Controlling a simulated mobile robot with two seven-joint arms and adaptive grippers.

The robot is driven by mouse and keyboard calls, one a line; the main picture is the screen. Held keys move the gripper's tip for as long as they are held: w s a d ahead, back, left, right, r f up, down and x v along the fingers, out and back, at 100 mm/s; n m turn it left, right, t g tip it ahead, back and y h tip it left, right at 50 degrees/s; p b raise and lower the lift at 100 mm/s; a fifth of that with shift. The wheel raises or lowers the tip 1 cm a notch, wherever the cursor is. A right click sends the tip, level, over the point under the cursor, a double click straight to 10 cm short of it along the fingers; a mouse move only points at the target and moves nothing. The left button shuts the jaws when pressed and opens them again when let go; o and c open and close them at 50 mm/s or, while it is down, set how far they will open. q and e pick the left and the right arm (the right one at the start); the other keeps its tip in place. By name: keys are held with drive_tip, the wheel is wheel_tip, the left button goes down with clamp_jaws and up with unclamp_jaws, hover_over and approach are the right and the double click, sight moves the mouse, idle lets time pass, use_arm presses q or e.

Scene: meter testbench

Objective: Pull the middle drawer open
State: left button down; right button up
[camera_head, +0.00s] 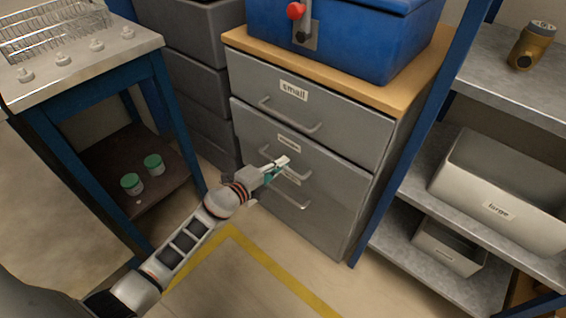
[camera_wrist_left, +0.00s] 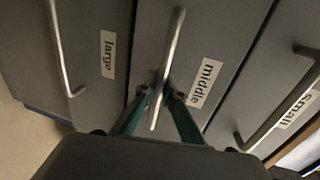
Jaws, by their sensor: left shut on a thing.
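The grey drawer cabinet (camera_head: 372,172) stands in the centre of the head view, with a drawer labelled "small" (camera_head: 335,112) on top. The middle drawer (camera_wrist_left: 215,55) is below it, its label readable in the left wrist view. Its bar handle (camera_wrist_left: 172,48) runs between the fingers of my left gripper (camera_wrist_left: 162,97). In the head view my left gripper (camera_head: 276,168) is at that handle, shut on it, and partly hides it. My right gripper is not in view.
A blue box (camera_head: 350,40) stands on the cabinet's wooden top. Shelves with grey bins (camera_head: 500,185) are at the right. A blue-legged table (camera_head: 80,72) with a wire rack is at the left. The floor before the cabinet is clear, with yellow tape (camera_head: 275,265).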

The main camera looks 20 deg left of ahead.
use_arm(q)
drive_tip(key=f+b+v, duration=0.1)
drive_tip(key=f+v, duration=0.2)
drive_tip(key=v, duration=1.1)
drive_tip(key=s+f+v, duration=0.1)
drive_tip(key=f+v, duration=0.2)
drive_tip(key=v, duration=1.2)
drive_tip(key=shift+s+a+b, duration=0.25)
drive_tip(key=shift+s+b, duration=0.05)
drive_tip(key=shift+b, duration=0.1)
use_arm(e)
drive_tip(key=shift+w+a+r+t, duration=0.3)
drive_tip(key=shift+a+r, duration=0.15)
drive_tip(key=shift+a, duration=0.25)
use_arm(q)
drive_tip(key=c, duration=2.2)
unclamp_jaws()
drive_tip(key=shift+o, duration=0.2)
drive_tip(key=v, duration=1.2)
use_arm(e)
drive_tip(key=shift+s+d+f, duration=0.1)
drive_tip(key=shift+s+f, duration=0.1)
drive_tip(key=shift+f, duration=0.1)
